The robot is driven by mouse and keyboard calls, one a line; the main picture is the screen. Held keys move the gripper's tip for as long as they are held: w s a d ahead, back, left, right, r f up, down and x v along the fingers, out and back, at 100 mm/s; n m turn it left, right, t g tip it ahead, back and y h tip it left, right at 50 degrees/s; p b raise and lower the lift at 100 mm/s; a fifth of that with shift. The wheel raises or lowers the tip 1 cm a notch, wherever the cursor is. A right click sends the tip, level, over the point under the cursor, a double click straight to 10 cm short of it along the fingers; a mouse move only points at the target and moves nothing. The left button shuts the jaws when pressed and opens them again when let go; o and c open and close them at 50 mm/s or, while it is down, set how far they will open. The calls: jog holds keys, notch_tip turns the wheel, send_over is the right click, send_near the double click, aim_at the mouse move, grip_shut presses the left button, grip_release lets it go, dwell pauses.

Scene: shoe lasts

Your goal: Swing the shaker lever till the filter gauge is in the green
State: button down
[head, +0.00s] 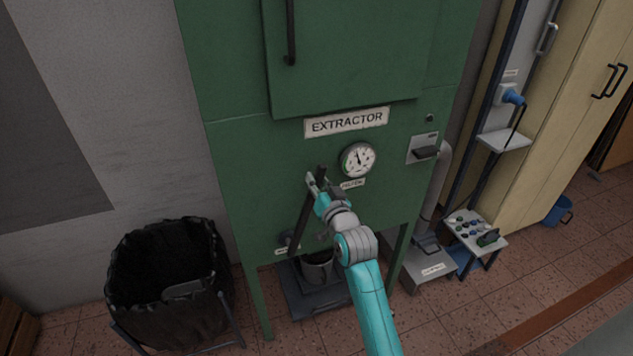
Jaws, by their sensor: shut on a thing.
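The green extractor cabinet (230,180) stands against the wall in the head view. Its round filter gauge (357,160) has a white face and a dark needle; a green band shows at its left edge, and the needle points up, slightly left. The dark shaker lever (303,219) rises from a pivot low on the cabinet front to a grip just below and left of the gauge. My gripper (317,182) is shut on the lever near its top. The gripper and wrist hide part of the lever's upper end.
A black-lined bin (168,270) stands at the lower left. A bucket (318,266) sits on a dark base under the cabinet. A grey pedal box (428,264) and a small table with knobs (474,231) stand to the right. A switch box (423,148) is on the cabinet's right.

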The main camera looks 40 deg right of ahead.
jog(key=c, duration=0.9)
grip_release()
jog(key=shift+s+d+f, duration=0.1)
jog(key=shift+d, duration=0.2)
jog(key=v, duration=1.2)
